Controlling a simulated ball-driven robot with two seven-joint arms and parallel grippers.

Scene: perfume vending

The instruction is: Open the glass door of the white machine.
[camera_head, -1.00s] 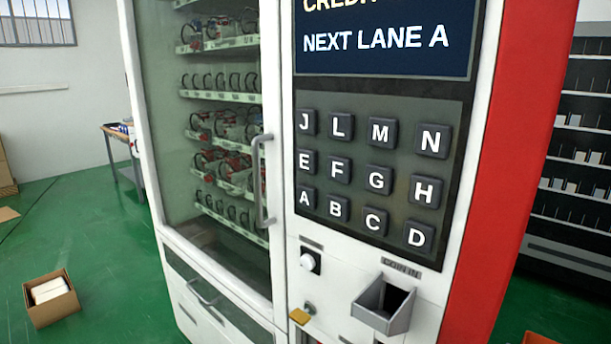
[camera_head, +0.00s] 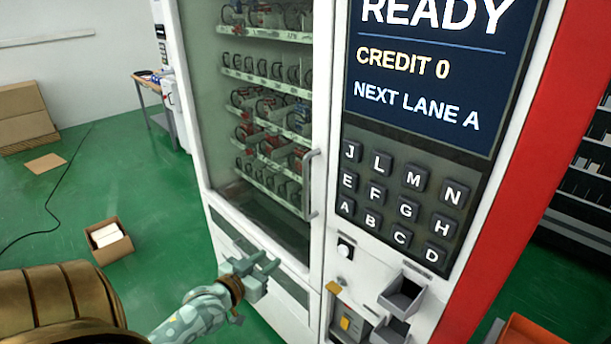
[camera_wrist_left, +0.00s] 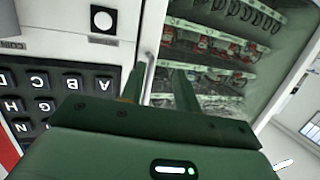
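The white machine has a glass door (camera_head: 262,110) with a white frame; it looks shut. Its vertical grey bar handle (camera_head: 309,187) is on the door's right edge. My left gripper (camera_head: 262,266) is open and empty, in front of the machine's lower part, below and left of the handle in the head view. In the left wrist view, which looks upside down, the two fingers (camera_wrist_left: 158,82) stand apart and the handle (camera_wrist_left: 150,72) shows beyond, between them, not gripped. The glass door (camera_wrist_left: 215,50) also shows there. My right gripper is not in view.
An open cardboard box (camera_head: 109,240) sits on the green floor at left. An orange bin (camera_head: 525,332) is at lower right.

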